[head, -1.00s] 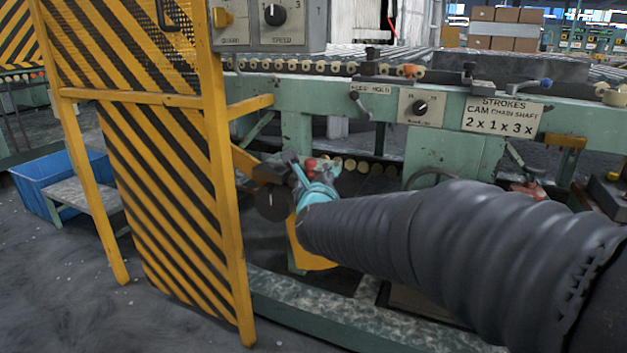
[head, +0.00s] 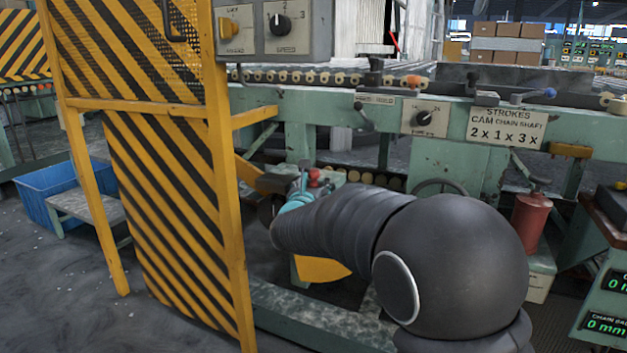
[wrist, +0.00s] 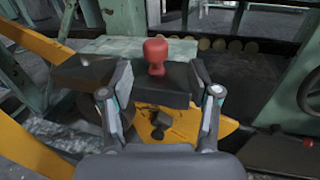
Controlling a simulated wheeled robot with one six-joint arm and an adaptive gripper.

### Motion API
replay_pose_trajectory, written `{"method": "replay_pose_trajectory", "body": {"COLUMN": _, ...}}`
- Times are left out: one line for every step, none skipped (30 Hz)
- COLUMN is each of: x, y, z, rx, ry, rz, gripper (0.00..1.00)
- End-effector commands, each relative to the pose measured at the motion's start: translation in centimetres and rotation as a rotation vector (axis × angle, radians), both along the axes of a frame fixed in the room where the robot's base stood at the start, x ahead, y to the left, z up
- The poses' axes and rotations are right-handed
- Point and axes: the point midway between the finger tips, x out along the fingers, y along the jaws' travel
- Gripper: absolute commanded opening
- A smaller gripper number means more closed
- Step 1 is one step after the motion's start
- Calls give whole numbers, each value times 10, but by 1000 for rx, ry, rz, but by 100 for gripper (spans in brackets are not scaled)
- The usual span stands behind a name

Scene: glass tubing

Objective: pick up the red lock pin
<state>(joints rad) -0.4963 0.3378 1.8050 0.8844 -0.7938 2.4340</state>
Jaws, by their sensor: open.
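The red lock pin (wrist: 156,56) stands upright at the upper middle of the wrist view, its rounded red knob rising from a dark block (wrist: 160,92). My gripper (wrist: 160,68) is open, with one finger on each side of the pin and block in that view. I cannot tell whether either finger touches them. In the head view a small red knob (head: 314,177), likely the same pin, shows beside my gripper (head: 301,178). My own arm and the gripper's teal part cover much of that spot.
A yellow-and-black striped guard (head: 170,200) stands left of my arm. The green machine frame (head: 290,110) runs behind it. A yellow plate (wrist: 190,125) lies below the block. A red cylinder (head: 532,220) stands to the right. A blue bin (head: 45,185) sits far left.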

Motion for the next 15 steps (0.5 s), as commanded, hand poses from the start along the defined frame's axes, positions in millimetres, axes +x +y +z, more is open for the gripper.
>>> {"method": "replay_pose_trajectory", "body": {"x": 2, "y": 0, "z": 0, "rx": 0, "ry": 0, "rz": 0, "gripper": 61}}
{"method": "replay_pose_trajectory", "body": {"x": 4, "y": 0, "z": 0, "rx": 0, "ry": 0, "rz": 0, "gripper": 61}}
{"method": "replay_pose_trajectory", "body": {"x": 6, "y": 0, "z": 0, "rx": 0, "ry": 0, "rz": 0, "gripper": 61}}
{"method": "replay_pose_trajectory", "body": {"x": 8, "y": 0, "z": 1, "rx": 0, "ry": 0, "rz": 0, "gripper": 61}}
{"method": "replay_pose_trajectory", "body": {"x": 11, "y": 0, "z": 1, "rx": 0, "ry": 1, "rz": 0, "gripper": 61}}
{"method": "replay_pose_trajectory", "body": {"x": 16, "y": 1, "z": 2, "rx": 0, "ry": 0, "rz": 0, "gripper": 61}}
{"method": "replay_pose_trajectory", "body": {"x": 20, "y": 1, "z": 2, "rx": 0, "ry": 1, "rz": 1, "gripper": 61}}
{"method": "replay_pose_trajectory", "body": {"x": 24, "y": 2, "z": 2, "rx": -1, "ry": 1, "rz": 0, "gripper": 61}}
{"method": "replay_pose_trajectory", "body": {"x": 31, "y": 2, "z": 3, "rx": 0, "ry": 0, "rz": 0, "gripper": 61}}
{"method": "replay_pose_trajectory", "body": {"x": 35, "y": 2, "z": 3, "rx": 0, "ry": 1, "rz": -1, "gripper": 61}}
{"method": "replay_pose_trajectory", "body": {"x": 39, "y": 2, "z": 3, "rx": 0, "ry": 0, "rz": -1, "gripper": 61}}
{"method": "replay_pose_trajectory", "body": {"x": 44, "y": 1, "z": 3, "rx": 0, "ry": 1, "rz": 0, "gripper": 61}}
{"method": "replay_pose_trajectory", "body": {"x": 47, "y": 1, "z": 3, "rx": 0, "ry": 1, "rz": 0, "gripper": 61}}
{"method": "replay_pose_trajectory", "body": {"x": 50, "y": 1, "z": 3, "rx": 0, "ry": 1, "rz": 0, "gripper": 61}}
{"method": "replay_pose_trajectory", "body": {"x": 52, "y": 1, "z": 3, "rx": 0, "ry": 1, "rz": 1, "gripper": 61}}
